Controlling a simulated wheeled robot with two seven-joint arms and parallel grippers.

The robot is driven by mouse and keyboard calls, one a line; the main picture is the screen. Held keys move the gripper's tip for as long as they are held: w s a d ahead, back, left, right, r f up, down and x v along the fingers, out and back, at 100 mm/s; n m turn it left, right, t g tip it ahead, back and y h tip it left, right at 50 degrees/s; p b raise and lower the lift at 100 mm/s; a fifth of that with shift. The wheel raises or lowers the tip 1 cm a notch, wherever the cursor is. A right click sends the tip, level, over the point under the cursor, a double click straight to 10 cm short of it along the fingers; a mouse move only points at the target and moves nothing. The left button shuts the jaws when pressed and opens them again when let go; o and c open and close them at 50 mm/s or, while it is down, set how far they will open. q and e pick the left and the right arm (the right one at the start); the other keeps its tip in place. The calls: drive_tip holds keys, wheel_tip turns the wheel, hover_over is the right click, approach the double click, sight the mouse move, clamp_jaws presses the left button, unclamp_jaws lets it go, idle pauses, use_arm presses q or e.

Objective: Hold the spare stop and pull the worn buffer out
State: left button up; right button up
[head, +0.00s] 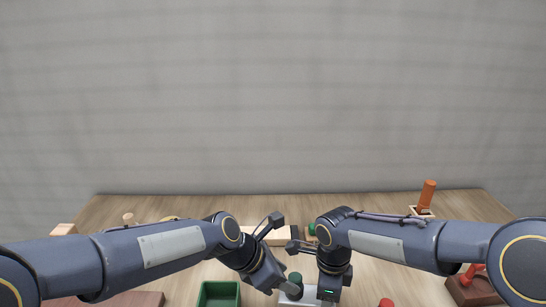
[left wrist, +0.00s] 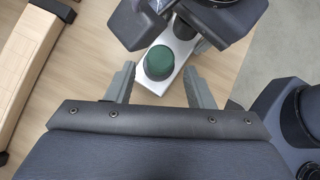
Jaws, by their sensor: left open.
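A short dark green cylinder, which looks like the buffer (head: 294,279), stands on a pale metal plate, which looks like the stop (head: 290,299). In the left wrist view the green buffer (left wrist: 160,62) stands upright on the pale stop (left wrist: 151,84).
A green tray (head: 219,294) stands left of the stop. An orange cylinder (head: 428,194) stands at the back right, and a red-brown block (head: 474,288) at the right edge. Wooden pieces (left wrist: 30,65) lie behind my left arm. A red knob (head: 386,303) is at the front.

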sight(290, 278)
use_arm(q)
drive_tip(key=shift+s+a+r+t+h, duration=0.15)
drive_tip(key=shift+s+a+r+h, duration=0.2)
drive_tip(key=shift+a+r, duration=0.25)
drive_tip(key=shift+s+a+r+t+h, duration=0.2)
drive_tip(key=shift+a+r+h, duration=0.15)
drive_tip(key=shift+a+r, duration=0.2)
drive_tip(key=shift+x, duration=3.85)
clamp_jaws()
drive_tip(key=o, duration=1.2)
unclamp_jaws()
drive_tip(key=shift+c, duration=0.2)
drive_tip(key=shift+a, duration=0.1)
drive_tip(key=shift+c, duration=0.8)
drive_tip(key=v, duration=0.7)
drive_tip(key=shift+a+r, duration=0.15)
drive_tip(key=shift+r, duration=0.1)
drive_tip(key=c, duration=1)
drive_tip(key=shift+x, duration=3.85)
